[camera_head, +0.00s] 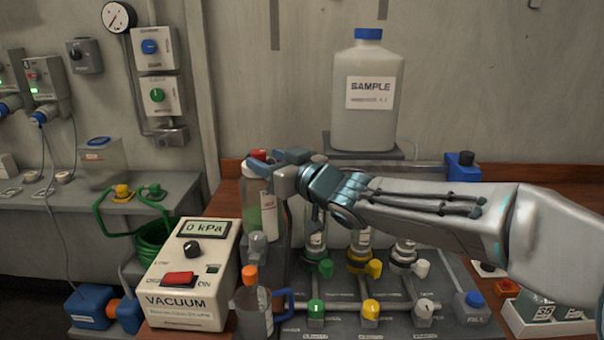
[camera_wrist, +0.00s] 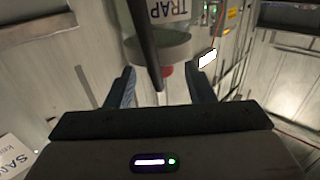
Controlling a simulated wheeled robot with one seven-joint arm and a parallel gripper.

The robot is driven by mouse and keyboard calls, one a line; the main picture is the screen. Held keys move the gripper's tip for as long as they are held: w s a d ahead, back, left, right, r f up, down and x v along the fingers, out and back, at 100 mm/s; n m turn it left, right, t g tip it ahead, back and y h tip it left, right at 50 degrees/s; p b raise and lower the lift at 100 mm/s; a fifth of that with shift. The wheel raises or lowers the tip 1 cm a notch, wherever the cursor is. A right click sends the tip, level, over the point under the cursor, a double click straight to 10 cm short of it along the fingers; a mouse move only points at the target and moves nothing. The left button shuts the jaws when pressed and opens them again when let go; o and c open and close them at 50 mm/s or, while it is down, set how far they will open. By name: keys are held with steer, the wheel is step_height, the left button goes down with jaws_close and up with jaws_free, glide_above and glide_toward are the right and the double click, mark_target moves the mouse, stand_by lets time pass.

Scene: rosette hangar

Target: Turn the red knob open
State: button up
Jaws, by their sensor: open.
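A small red knob (camera_wrist: 167,70) shows in the wrist view, between my two fingers and at the grey collar of a vessel labelled TRAP (camera_wrist: 170,12). A dark rod crosses just left of it. In the head view a red part (camera_head: 259,154) shows at the top of a clear bottle (camera_head: 262,205) with green content, right by my fingertips. My gripper (camera_head: 264,165) reaches left to that bottle top. In the wrist view my gripper (camera_wrist: 164,86) has its fingers apart, one on each side of the red knob. I cannot tell whether either finger touches it.
A vacuum box (camera_head: 190,270) with a red switch stands front left. A bottle with an orange cap (camera_head: 253,305) stands in front. A valve panel (camera_head: 345,325) with green, yellow and white knobs lies below my arm. A large SAMPLE jug (camera_head: 366,95) stands behind.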

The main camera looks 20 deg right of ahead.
steer(key=p+v, duration=0.2)
steer(key=v, duration=0.8)
stand_by(0.4)
